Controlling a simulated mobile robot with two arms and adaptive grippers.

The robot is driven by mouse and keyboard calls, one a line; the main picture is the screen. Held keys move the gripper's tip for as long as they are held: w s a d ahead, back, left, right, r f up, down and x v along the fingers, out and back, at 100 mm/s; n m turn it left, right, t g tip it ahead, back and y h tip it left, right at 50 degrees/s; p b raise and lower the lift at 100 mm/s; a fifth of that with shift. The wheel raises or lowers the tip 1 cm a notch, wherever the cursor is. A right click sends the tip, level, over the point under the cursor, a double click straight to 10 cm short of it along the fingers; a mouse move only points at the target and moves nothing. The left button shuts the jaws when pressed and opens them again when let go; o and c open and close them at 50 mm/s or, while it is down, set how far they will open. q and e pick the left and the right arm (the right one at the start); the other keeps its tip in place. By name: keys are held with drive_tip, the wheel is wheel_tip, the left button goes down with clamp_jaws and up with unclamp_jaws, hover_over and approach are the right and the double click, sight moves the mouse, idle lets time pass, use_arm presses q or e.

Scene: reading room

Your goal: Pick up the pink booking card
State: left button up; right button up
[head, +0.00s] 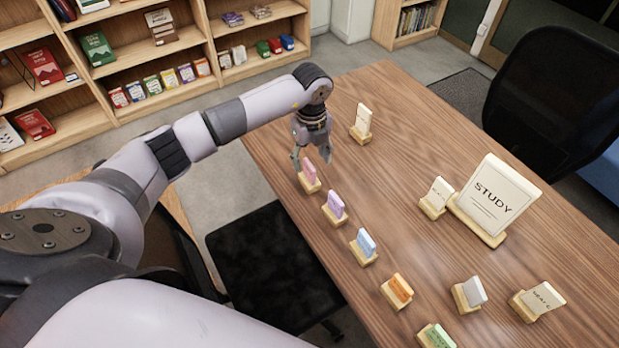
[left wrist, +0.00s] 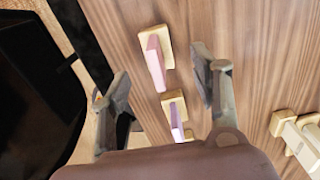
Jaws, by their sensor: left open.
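The pink booking card (head: 309,168) stands upright in a small wooden holder near the left edge of the table (head: 420,150). My left gripper (head: 312,157) is just above and behind it, pointing down. In the left wrist view, the pink card (left wrist: 156,62) lies ahead between the two spread fingers of the left gripper (left wrist: 160,88). The fingers are open and I see no contact with the card. A purple card (head: 335,204) in its own holder stands beside it; it also shows in the left wrist view (left wrist: 176,118). My right gripper is not in view.
Blue (head: 366,241), orange (head: 398,288) and green (head: 437,337) cards continue the row toward the front. A cream card (head: 362,119) stands behind the gripper. A STUDY sign (head: 497,195) stands at the right. A black chair seat (head: 270,265) is left of the table.

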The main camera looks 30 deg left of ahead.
sight(310, 175)
use_arm(q)
wheel_tip(310, 175, down, 2)
drive_tip(key=f, duration=0.2)
drive_tip(key=f+p, duration=0.1)
drive_tip(key=f, duration=0.1)
drive_tip(key=shift+s+a+f+p, duration=0.1)
drive_tip(key=shift+s+f+p, duration=0.1)
drive_tip(key=shift+p, duration=0.1)
drive_tip(key=shift+f, duration=0.3)
drive_tip(key=shift+c, duration=0.2)
drive_tip(key=c, duration=1.2)
